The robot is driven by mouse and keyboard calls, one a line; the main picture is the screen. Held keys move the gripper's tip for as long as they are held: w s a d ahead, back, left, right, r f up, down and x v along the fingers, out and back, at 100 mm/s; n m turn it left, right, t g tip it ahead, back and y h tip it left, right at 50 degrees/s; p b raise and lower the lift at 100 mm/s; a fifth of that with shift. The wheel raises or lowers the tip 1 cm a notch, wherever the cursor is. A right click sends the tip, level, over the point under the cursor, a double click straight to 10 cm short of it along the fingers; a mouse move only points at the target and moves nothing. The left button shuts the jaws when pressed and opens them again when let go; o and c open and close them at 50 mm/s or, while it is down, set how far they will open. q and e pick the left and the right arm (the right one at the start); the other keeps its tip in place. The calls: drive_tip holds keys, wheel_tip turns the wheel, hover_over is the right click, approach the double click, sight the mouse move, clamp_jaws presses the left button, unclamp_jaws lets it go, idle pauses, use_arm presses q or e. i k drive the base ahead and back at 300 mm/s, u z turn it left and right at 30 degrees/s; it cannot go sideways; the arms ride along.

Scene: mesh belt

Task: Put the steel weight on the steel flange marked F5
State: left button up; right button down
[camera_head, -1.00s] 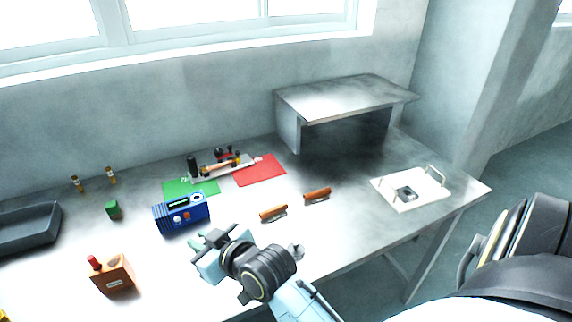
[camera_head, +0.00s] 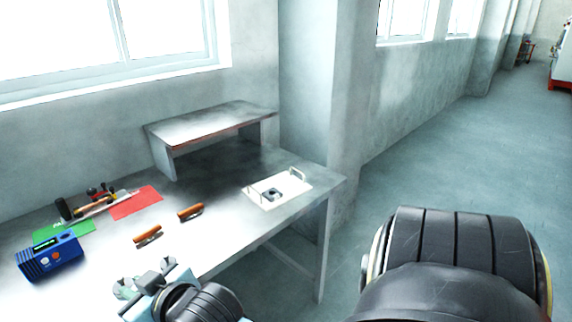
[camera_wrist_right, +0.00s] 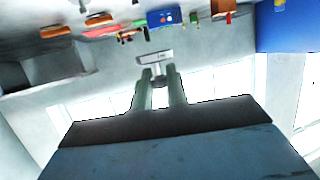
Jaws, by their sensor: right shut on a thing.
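My right gripper (camera_head: 146,281) is in the lower left of the head view, above the front part of the bench. It also shows in the right wrist view (camera_wrist_right: 160,73), with its two fingers close together on a small grey metal piece (camera_wrist_right: 154,58), which looks like the steel weight. The fingers hide part of it. A dark metal piece with a round opening (camera_head: 271,194) lies on the white tray (camera_head: 295,188) at the right end of the bench. It may be a flange, but I cannot read an F5 mark. My left gripper is not in view.
A steel shelf (camera_head: 205,124) stands at the back of the bench (camera_head: 225,232). Two orange-brown handled pieces (camera_head: 190,211) lie in front of it. A blue device (camera_head: 50,256), a green mat (camera_head: 75,230) and a red mat (camera_head: 136,203) are at left. Bench between handles and tray is clear.

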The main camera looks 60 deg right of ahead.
sight(273, 192)
drive_tip(key=z, duration=0.65)
drive_tip(key=i, duration=0.5)
drive_tip(key=z, duration=1.05)
drive_tip(key=i, duration=0.85)
drive_tip(key=z, duration=0.1)
